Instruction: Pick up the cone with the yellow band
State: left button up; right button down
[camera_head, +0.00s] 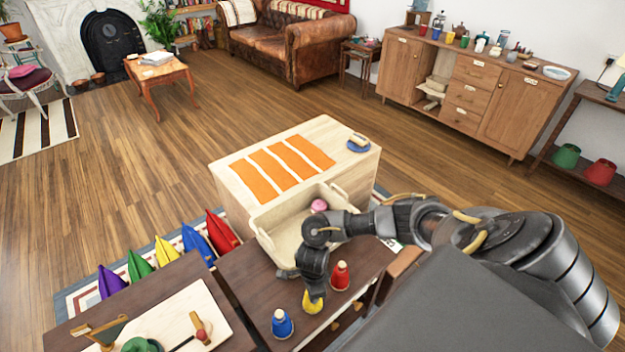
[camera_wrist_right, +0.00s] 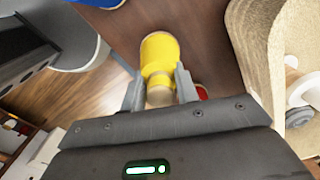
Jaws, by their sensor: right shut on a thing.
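The cone with the yellow band (camera_head: 313,303) is on the dark table top between a blue-banded cone (camera_head: 281,325) and a red-banded cone (camera_head: 339,277). My right gripper (camera_head: 314,287) points down at its top from above. In the right wrist view the yellow cone (camera_wrist_right: 159,52) sits between the two fingers (camera_wrist_right: 158,88), which are shut on its narrow pale top. I cannot tell whether its base touches the table. The head view hides most of its upper part behind the gripper. My left gripper is not in view.
A beige bin (camera_head: 279,243) with a pink item (camera_head: 319,205) stands just behind the gripper. The red and blue cones are close on either side. A pale board (camera_head: 186,312) lies at the front left. A block with orange stripes (camera_head: 258,180) is farther back.

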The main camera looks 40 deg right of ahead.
jog(key=shift+r, duration=0.15)
jog(key=shift+r, duration=0.25)
notch_tip(320, 180, up, 2)
jog(key=shift+w+r, duration=0.1)
jog(key=shift+r, duration=0.1)
jog(key=s+a+r+p, duration=0.5)
jog(key=s+r, duration=0.5)
jog(key=s, duration=0.2)
jog(key=shift+s+a, duration=0.3)
jog(key=shift+a, duration=0.35)
